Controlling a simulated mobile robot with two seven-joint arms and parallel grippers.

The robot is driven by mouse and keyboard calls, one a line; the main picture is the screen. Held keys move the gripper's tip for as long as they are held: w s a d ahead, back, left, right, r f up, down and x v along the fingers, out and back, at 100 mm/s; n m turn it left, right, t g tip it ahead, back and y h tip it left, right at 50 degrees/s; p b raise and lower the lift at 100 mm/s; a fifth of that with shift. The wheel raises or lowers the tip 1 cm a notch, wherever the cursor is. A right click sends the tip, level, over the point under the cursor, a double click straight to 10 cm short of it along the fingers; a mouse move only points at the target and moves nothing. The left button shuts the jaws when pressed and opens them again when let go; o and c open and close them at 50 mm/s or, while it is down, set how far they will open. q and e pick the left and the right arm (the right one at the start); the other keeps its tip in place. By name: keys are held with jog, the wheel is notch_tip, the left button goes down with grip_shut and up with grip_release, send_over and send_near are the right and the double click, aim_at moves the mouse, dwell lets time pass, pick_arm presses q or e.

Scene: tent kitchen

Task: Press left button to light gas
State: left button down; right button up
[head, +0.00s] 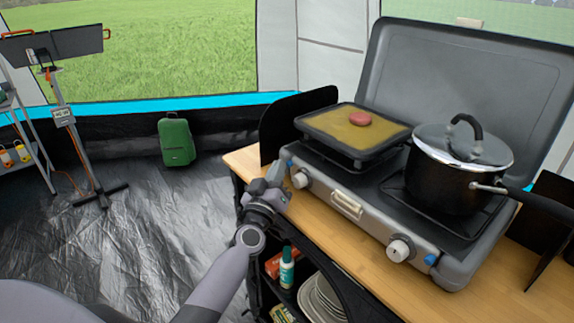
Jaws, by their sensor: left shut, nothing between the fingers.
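The grey camping stove (325,194) stands on the wooden table with its lid raised. Its left blue button (289,163) is on the front left corner, beside the left knob (300,178). The right knob (400,249) and right blue button (431,260) are on the front right. My left gripper (278,172) is shut and empty, at the stove's front left corner, very close to the left button. I cannot tell whether it touches the button. No flame is visible. My right gripper is not in view.
A griddle (325,126) with a round pink piece of food (360,118) sits on the left burner. A lidded black pot (440,187) stands on the right burner. Plates (318,302) and bottles are on the shelf below the wooden table (350,262).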

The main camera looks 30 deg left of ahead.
pick_arm(q)
jog(key=shift+w, duration=0.2)
dwell(0.5)
jog(key=shift+s+a+p, duration=0.2)
jog(key=shift+s+p, duration=0.15)
jog(key=shift+s, duration=0.35)
jog(key=shift+s, duration=0.1)
jog(key=s, duration=0.1)
jog(key=s+a+p, duration=0.1)
jog(key=s, duration=0.1)
jog(key=s+a, duration=0.1)
jog(key=shift+s, duration=0.3)
dwell(0.5)
